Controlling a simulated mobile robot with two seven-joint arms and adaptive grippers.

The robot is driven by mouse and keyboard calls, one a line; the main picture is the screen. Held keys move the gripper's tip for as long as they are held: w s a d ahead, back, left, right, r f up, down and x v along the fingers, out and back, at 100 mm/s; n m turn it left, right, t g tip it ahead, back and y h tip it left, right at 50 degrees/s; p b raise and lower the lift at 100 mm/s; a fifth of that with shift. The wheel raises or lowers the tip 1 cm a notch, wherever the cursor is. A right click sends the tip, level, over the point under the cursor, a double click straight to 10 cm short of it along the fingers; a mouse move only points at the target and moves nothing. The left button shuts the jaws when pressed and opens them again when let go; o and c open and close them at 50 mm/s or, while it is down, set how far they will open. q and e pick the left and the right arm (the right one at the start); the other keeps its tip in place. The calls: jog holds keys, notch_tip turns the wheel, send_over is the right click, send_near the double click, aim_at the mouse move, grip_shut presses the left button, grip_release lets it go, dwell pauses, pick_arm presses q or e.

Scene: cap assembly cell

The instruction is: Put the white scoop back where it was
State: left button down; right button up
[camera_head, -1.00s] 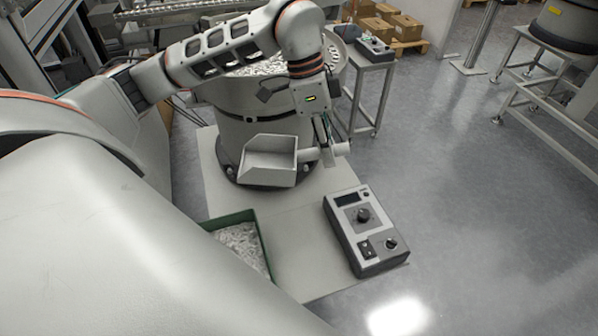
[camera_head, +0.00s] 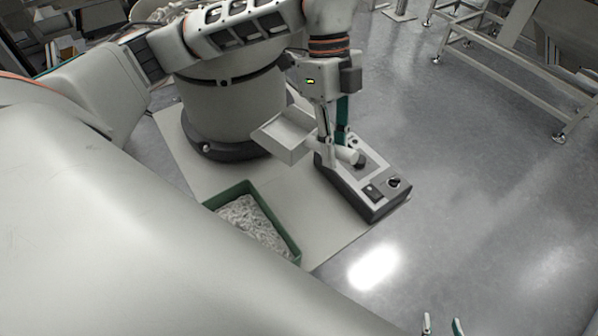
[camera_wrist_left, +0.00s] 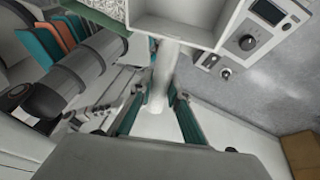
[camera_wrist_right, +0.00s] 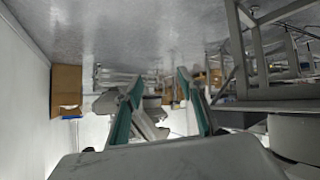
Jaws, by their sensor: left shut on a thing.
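The white scoop (camera_head: 284,136) is in the air above the table, left of and partly in front of the control box in the head view. My left gripper (camera_head: 336,150) is shut on the scoop's handle. In the left wrist view the scoop's pan (camera_wrist_left: 190,20) shows at the top, and its handle (camera_wrist_left: 163,75) runs down between the fingers (camera_wrist_left: 160,108). My right gripper (camera_head: 443,326) shows only its fingertips at the bottom edge of the head view. They are apart. In the right wrist view its fingers (camera_wrist_right: 158,90) are spread with nothing between them.
A green bin (camera_head: 276,226) of white parts sits at the table's front. The control box (camera_head: 368,190) with knobs is under and right of my left gripper. Bare table (camera_head: 325,232) lies between bin and control box.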

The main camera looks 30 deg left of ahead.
pick_arm(q)
jog(key=shift+s+d+f+m+g+b, duration=0.5)
jog(key=shift+s+d+f+m, duration=0.25)
jog(key=shift+m, duration=0.35)
notch_tip(320, 180, down, 20)
jog(key=shift+s+d+r, duration=0.1)
jog(key=c, duration=1.9)
grip_release()
jog(key=shift+f, duration=0.2)
jog(key=shift+r, duration=0.1)
